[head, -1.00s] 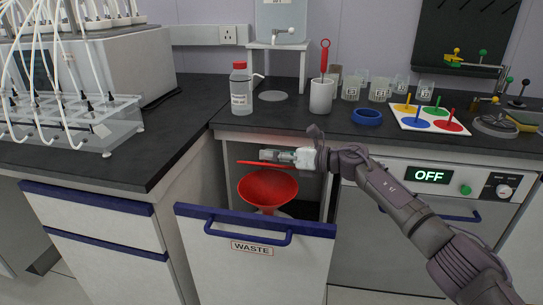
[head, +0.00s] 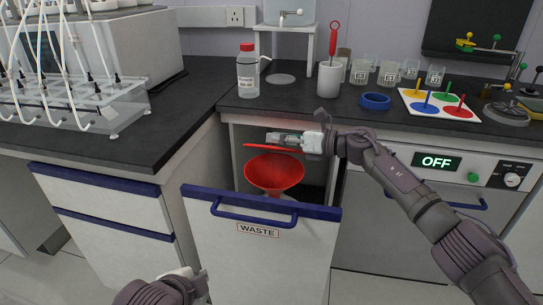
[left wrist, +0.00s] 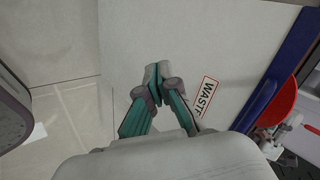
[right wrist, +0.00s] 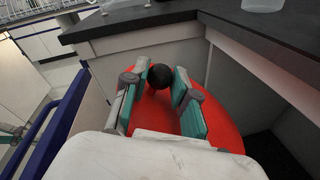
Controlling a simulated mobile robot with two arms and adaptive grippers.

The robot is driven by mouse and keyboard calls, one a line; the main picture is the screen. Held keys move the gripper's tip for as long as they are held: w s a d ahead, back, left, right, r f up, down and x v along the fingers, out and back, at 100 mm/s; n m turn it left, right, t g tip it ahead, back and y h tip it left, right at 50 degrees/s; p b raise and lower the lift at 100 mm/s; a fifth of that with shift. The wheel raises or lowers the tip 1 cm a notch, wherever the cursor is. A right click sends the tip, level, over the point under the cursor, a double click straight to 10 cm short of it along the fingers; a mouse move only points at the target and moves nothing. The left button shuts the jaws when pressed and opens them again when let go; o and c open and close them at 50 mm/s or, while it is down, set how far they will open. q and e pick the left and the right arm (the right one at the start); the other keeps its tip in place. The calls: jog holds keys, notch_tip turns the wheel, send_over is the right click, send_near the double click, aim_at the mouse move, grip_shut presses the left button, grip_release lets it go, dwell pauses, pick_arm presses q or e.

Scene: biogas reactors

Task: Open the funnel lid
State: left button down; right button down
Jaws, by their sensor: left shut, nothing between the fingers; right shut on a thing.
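The red funnel (head: 274,174) stands in the pulled-out waste drawer (head: 262,246). Its flat red lid (head: 262,148) is above the funnel's rim, with a visible gap between them in the head view. My right gripper (head: 272,138) is shut on the lid's black knob (right wrist: 160,77). The red lid (right wrist: 222,132) spreads below its fingers in the right wrist view. My left gripper (left wrist: 157,82) is shut and empty in front of the drawer's white face, beside the WASTE label (left wrist: 207,98). The left arm's end shows at the bottom of the head view.
The dark worktop (head: 200,100) overhangs the drawer opening. On it stand a bottle with a red cap (head: 247,75), a white cup (head: 329,78) with a red-handled tool, and a blue ring (head: 375,101).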

pick_arm(q)
jog(key=w+d+r+m+t, duration=0.45)
jog(key=w+r+m, duration=0.35)
jog(key=r+m, duration=0.45)
jog(key=w+d+r+m+h, duration=0.2)
jog(key=w+d+r+m, duration=0.35)
jog(key=d+m, duration=0.4)
jog(key=w+d+f+m, duration=0.1)
jog(key=w+d+f, duration=0.2)
jog(key=w, duration=0.7)
jog(key=shift+f+m, duration=0.3)
jog(key=shift+f, duration=0.45)
jog(key=shift+d, duration=0.1)
